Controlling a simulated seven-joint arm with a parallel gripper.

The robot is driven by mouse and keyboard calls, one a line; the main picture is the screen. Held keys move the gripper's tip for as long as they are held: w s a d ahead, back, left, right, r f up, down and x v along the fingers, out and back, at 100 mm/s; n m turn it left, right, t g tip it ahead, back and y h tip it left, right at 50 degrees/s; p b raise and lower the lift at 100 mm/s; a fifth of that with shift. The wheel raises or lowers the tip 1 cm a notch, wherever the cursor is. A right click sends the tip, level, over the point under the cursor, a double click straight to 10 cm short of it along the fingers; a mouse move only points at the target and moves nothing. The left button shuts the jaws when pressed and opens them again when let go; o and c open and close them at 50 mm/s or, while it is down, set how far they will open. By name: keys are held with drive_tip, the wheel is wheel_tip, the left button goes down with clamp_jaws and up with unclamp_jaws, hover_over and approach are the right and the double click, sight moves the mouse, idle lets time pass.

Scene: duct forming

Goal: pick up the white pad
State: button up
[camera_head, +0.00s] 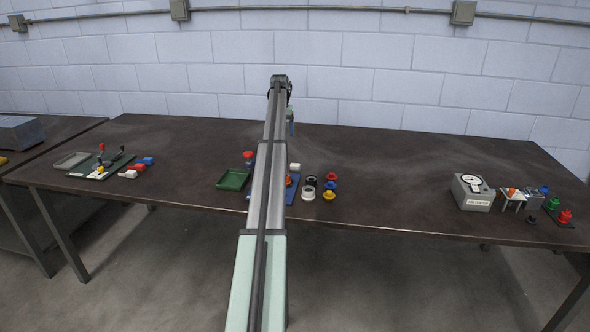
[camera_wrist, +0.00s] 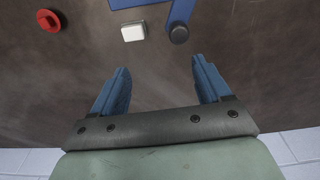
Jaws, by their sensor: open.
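The white pad (camera_wrist: 133,32) is a small pale block lying on the dark table, near the top of the wrist view. In the head view a small white block (camera_head: 295,166), which looks like the same pad, lies just right of my arm. My gripper (camera_wrist: 162,80) is open and empty, with its two blue fingers spread apart. The pad lies beyond the fingertips in the wrist view, not between them. In the head view my gripper (camera_head: 291,126) hangs above the far part of the table, partly hidden by my arm.
A blue piece (camera_wrist: 180,12) with a black knob (camera_wrist: 179,34) lies beside the pad; a red round part (camera_wrist: 48,20) lies apart. A green tray (camera_head: 234,180) and several coloured parts surround the blue board (camera_head: 292,190). A grey tester box (camera_head: 472,192) stands right. The table between is clear.

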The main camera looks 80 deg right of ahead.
hover_over(295, 164)
wheel_tip(295, 164, down, 2)
drive_tip(key=shift+y, duration=0.4)
wheel_tip(295, 164, down, 14)
drive_tip(key=shift+a+f, duration=0.15)
drive_tip(key=c, duration=1.1)
drive_tip(key=shift+c, duration=0.2)
